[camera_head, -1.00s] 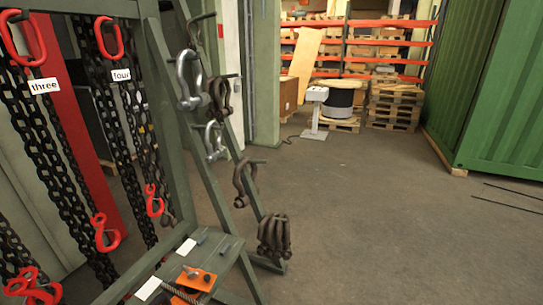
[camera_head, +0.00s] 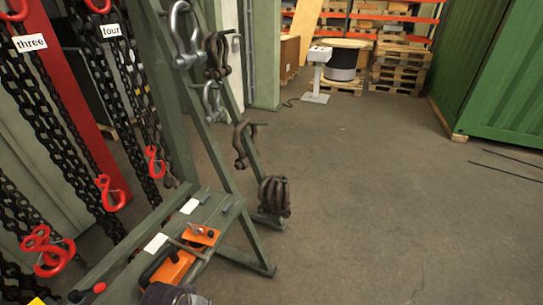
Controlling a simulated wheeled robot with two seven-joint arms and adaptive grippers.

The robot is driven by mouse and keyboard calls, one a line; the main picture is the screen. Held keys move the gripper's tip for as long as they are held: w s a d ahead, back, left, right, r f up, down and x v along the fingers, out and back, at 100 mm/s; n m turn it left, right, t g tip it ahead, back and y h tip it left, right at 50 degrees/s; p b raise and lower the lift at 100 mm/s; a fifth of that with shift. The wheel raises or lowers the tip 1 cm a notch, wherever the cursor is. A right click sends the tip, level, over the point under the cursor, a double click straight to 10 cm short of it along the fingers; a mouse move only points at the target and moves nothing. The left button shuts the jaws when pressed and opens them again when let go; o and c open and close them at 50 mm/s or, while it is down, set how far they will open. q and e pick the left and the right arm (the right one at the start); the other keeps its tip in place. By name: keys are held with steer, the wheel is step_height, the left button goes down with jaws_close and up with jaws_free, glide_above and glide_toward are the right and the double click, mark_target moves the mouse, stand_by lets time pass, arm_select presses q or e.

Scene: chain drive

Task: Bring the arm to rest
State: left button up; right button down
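Neither of my grippers can be made out in the head view. A dark rounded shape (camera_head: 170,295) shows at the bottom edge, cut off by the frame, and I cannot tell what it is. It lies just below an orange tool (camera_head: 172,268) with a black handle on the shelf of a green rack. I see nothing held.
The green rack (camera_head: 187,125) fills the left, with black chains (camera_head: 65,135), red hooks (camera_head: 110,192) and shackles (camera_head: 273,195) hanging on it. A green container (camera_head: 505,90) stands at right. Pallets (camera_head: 398,70) and a cable drum (camera_head: 345,62) stand behind. The middle floor is clear.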

arm_select(q)
steer(key=s+f+g, duration=0.1)
steer(key=s+f, duration=0.1)
steer(key=f, duration=1.2)
steer(key=s+f, duration=0.3)
steer(key=f, duration=1.2)
steer(key=s+a+f, duration=0.2)
steer(key=s+f, duration=0.7)
steer(key=s, duration=0.1)
steer(key=s+a+f+g, duration=0.1)
steer(key=s+a+f, duration=0.1)
steer(key=s+f, duration=0.7)
steer(key=shift+s+a, duration=0.15)
steer(key=shift+s, duration=1)
